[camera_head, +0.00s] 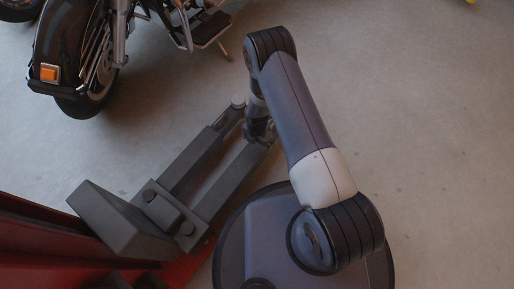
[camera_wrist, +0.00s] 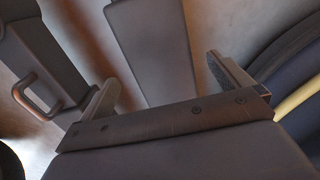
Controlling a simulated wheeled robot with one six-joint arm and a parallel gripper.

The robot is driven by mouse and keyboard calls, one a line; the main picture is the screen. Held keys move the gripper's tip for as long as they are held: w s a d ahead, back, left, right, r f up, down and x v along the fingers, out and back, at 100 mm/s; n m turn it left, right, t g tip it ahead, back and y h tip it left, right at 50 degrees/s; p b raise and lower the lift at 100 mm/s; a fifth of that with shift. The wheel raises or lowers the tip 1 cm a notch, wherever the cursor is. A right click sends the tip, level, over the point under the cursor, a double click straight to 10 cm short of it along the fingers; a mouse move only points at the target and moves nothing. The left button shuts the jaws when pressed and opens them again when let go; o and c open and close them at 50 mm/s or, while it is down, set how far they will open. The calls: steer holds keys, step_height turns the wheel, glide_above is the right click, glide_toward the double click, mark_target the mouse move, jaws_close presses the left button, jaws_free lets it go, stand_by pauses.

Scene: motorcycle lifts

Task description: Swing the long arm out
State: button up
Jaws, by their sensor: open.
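Two dark grey lift arms reach from a pivot block (camera_head: 168,212) toward the upper right in the head view: a left arm (camera_head: 190,162) and a right arm (camera_head: 236,180). I cannot tell for sure which is the long arm. My gripper (camera_head: 262,132) is over the far end of the right arm, its fingers mostly hidden there. In the wrist view my gripper (camera_wrist: 162,74) is open, with a flat grey bar (camera_wrist: 150,45) between and beyond its fingers. I cannot tell whether they touch. A darker bar with a metal handle (camera_wrist: 38,95) lies left of the fingers.
The red lift base (camera_head: 40,240) and a grey slab (camera_head: 120,220) stand at the lower left. A motorcycle (camera_head: 85,55) stands at the upper left, beyond the arm ends. The concrete floor (camera_head: 420,110) on the right is clear. Dark curved shapes fill the wrist view's right edge.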

mark_target(257, 147)
steer(key=shift+f+b, duration=0.6)
steer(key=shift+f, duration=1.8)
steer(key=c, duration=1.3)
steer(key=shift+d, duration=0.1)
steer(key=shift+c, duration=0.5)
